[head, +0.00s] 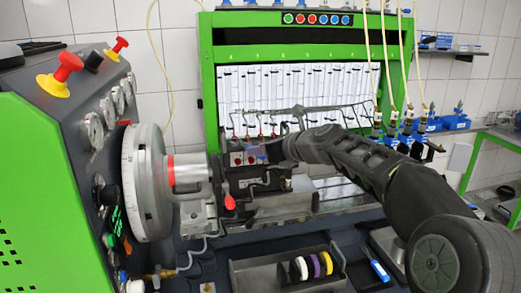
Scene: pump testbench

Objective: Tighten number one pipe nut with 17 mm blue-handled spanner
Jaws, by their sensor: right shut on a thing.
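My right arm reaches in from the right over the bench. Its gripper (283,149) is small and dark at the pump, shut on what looks like the blue-handled spanner (272,152). Only a small blue patch of the spanner shows beside the gripper; its jaw is hidden or too small to make out. The pump (262,183) sits on the bench just below the gripper, with thin dark pipes (330,108) curving up behind it. The number one pipe nut cannot be made out, nor whether the spanner is on it. My left gripper is out of view.
A large grey flywheel (148,182) stands left of the pump, beside a slanted gauge panel (92,130). A tray (246,274) with coloured rings (312,265) lies at the front. A blue-and-white item (380,271) lies right of it. Hoses hang at right.

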